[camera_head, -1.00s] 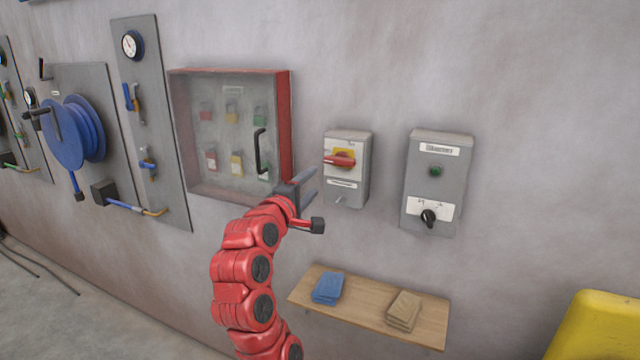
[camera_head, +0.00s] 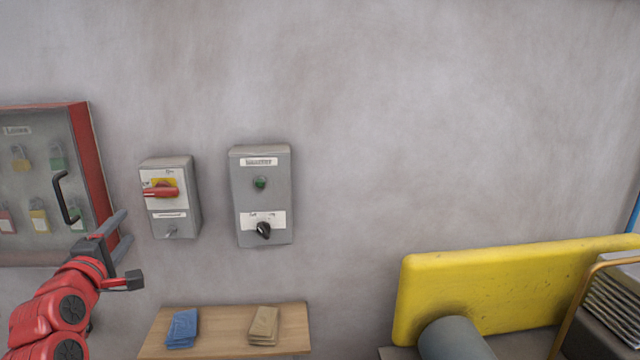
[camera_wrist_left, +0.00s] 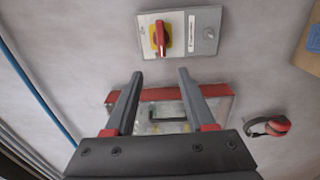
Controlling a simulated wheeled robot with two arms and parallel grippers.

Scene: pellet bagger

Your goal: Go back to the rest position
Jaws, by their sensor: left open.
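My left gripper (camera_head: 118,237) is at the lower left of the head view, in front of the right edge of the lock cabinet. Its two fingers are apart with nothing between them. In the left wrist view the open fingers (camera_wrist_left: 160,88) point toward the wall and the grey switch box (camera_wrist_left: 180,32) with a red handle on a yellow plate. That switch box (camera_head: 170,198) hangs to the right of the gripper in the head view, apart from it. My right gripper is not in view.
The red-framed lock cabinet (camera_head: 92,150) is at left. A grey control box (camera_head: 262,165) with a green button and black knob hangs mid-wall. Below, a wooden shelf (camera_head: 215,325) holds blue and tan cloths. A yellow panel (camera_head: 500,285) stands at right. Red earmuffs (camera_wrist_left: 270,127) show in the wrist view.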

